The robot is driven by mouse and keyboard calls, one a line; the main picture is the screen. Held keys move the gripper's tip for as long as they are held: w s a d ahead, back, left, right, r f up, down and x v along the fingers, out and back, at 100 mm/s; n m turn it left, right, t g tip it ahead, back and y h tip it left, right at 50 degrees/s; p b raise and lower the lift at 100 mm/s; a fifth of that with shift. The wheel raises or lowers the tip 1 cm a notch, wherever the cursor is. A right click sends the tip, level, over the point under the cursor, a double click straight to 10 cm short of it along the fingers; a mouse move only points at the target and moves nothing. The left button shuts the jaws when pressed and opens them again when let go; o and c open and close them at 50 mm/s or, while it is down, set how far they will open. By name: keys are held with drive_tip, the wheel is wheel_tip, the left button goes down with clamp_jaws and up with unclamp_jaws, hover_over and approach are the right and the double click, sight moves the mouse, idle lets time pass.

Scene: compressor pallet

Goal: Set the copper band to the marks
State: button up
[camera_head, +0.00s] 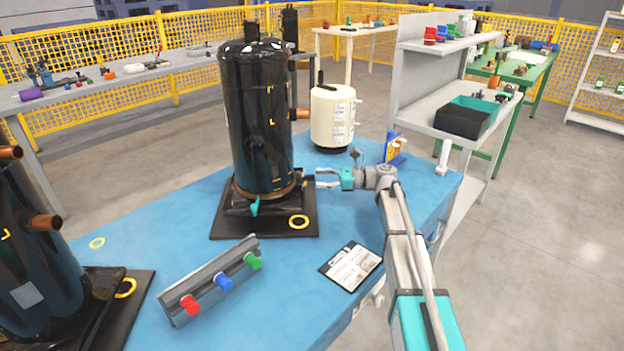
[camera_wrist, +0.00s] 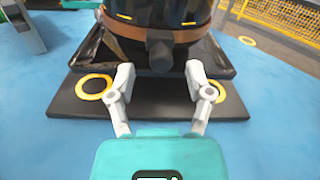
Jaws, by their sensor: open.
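The copper band (camera_head: 272,194) runs around the lower end of the tall black compressor (camera_head: 262,120), just above its base. In the wrist view the band (camera_wrist: 127,45) is a brown ring with a dark round stub (camera_wrist: 160,52) in front of it. Short yellow marks (camera_wrist: 188,23) show on the shell just above the band. A teal tab (camera_head: 254,207) sticks out at the band's front in the head view. My gripper (camera_head: 318,178) is open and empty to the right of the compressor's foot. In the wrist view its fingertips (camera_wrist: 160,76) are spread, apart from the band and stub.
The compressor stands on a black plate (camera_head: 229,227) with yellow rings on the blue table (camera_head: 200,248). A rail with red, blue and green knobs (camera_head: 222,283) and a printed card (camera_head: 352,268) lie in front. A cream tank (camera_head: 333,117) stands behind; another black compressor (camera_head: 30,255) is at left.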

sight(310, 178)
drive_tip(key=shift+s+a, duration=0.15)
drive_tip(key=shift+a, duration=1.6)
clamp_jaws()
